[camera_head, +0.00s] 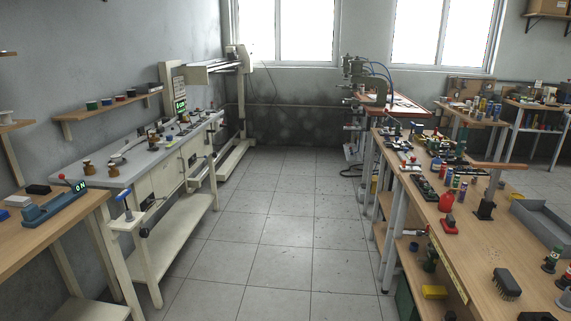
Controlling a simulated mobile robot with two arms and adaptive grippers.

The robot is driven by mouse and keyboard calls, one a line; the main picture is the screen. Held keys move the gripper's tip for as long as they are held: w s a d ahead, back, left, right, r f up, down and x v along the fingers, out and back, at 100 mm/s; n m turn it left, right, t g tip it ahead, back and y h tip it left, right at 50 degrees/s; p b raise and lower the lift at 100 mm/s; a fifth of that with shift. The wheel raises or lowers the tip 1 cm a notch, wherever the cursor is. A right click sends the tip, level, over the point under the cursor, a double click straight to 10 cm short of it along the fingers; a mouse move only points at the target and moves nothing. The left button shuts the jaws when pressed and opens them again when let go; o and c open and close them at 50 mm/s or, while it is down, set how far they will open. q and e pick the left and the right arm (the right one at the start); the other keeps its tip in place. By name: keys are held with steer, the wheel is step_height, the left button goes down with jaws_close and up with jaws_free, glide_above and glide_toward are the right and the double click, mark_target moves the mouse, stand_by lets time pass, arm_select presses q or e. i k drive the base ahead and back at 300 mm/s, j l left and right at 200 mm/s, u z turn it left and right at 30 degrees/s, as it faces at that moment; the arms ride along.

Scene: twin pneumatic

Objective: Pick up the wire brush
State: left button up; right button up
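A dark block with bristle-like texture, which looks like the wire brush (507,283), lies on the wooden workbench (470,255) at the lower right. It sits near the front end of the bench, apart from the things around it. Neither of my grippers shows in the head view.
Green-capped items (551,260) stand right of the brush. A wooden bench (60,230) is at left. Clear tiled floor (280,230) runs between the benches.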

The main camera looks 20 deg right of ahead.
mark_target(507, 287)
steer(key=i+l+z, duration=0.1)
steer(key=i+z, duration=0.75)
steer(key=i+j+z, duration=0.1)
steer(key=i+z, duration=0.15)
steer(key=z, duration=0.2)
steer(key=i+j+z, duration=0.4)
steer(key=k+l, duration=0.1)
steer(key=l, duration=0.05)
